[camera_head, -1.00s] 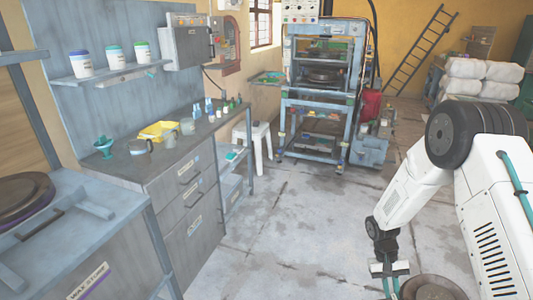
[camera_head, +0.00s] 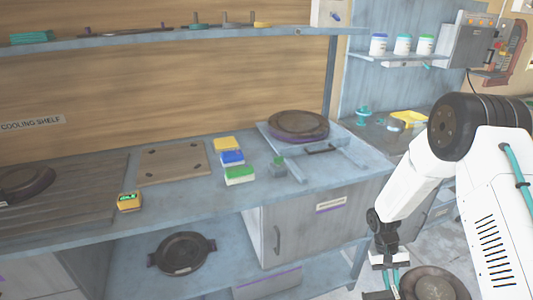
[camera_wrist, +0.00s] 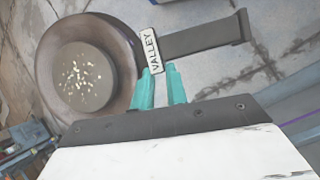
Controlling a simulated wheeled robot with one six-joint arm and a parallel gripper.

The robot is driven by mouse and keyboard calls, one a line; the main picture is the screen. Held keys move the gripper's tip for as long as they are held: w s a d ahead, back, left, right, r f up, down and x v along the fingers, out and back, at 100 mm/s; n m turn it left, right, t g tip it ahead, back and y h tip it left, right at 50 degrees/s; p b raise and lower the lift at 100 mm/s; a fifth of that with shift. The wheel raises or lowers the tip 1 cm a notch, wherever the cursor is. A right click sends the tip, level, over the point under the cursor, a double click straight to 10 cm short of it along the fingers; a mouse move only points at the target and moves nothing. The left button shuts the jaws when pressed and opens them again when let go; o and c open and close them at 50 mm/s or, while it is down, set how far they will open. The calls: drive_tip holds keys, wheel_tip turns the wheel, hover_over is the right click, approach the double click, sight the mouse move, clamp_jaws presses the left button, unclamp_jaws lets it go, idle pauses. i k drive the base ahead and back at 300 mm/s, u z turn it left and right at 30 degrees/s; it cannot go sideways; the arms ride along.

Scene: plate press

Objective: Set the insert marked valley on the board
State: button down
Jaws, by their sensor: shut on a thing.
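The insert marked valley (camera_wrist: 45,50) is a round dark disc with a paler speckled centre, a bar handle and a white VALLEY label. My gripper (camera_wrist: 161,88), with teal fingers, is shut on it near the label. In the head view, the insert (camera_head: 436,284) hangs beside my gripper (camera_head: 394,284) at the lower right, partly cut off by the frame edge. A flat brown board (camera_head: 172,160) with dark spots near its corners lies bare on the bench at left of centre, well away from my gripper.
The blue-grey bench (camera_head: 205,200) also holds a round dark lidded piece (camera_head: 298,124), yellow, blue and green blocks (camera_head: 232,157), and a small yellow device (camera_head: 129,202). Another dark pan (camera_head: 25,184) sits on slats at left. A dark round insert (camera_head: 181,252) lies on the lower shelf.

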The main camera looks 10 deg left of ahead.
sight(173, 167)
drive_tip(key=u, duration=1.45)
